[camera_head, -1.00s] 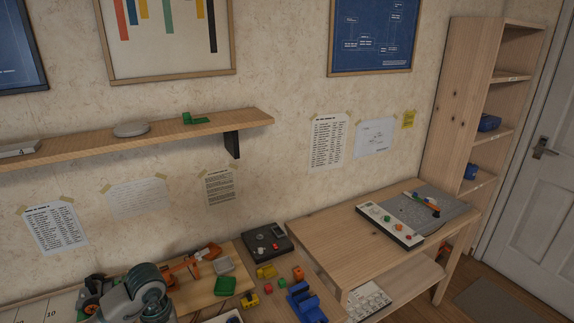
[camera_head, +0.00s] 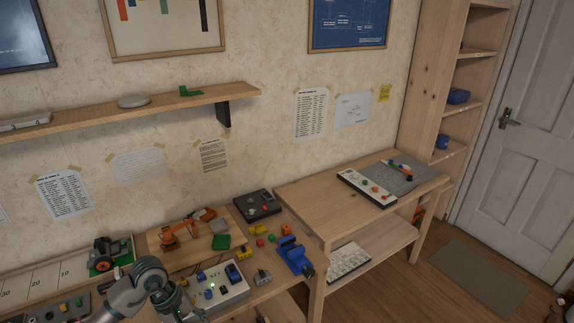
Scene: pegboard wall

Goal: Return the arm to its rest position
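A grey and teal arm of mine shows at the bottom left of the head view, bent at a rounded joint in front of the workbench. It seems to be my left arm. One link runs off the bottom edge and another points down to the right, beside a white control panel (camera_head: 222,288). No gripper fingers can be made out on it. My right arm and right gripper are not in view.
The bench holds an orange toy arm (camera_head: 180,233), a wheeled model (camera_head: 108,254), a blue vise (camera_head: 294,255) and a dark box (camera_head: 257,205). A side table (camera_head: 307,190) bears a white-and-grey board (camera_head: 367,187). A wall shelf (camera_head: 70,125) hangs above.

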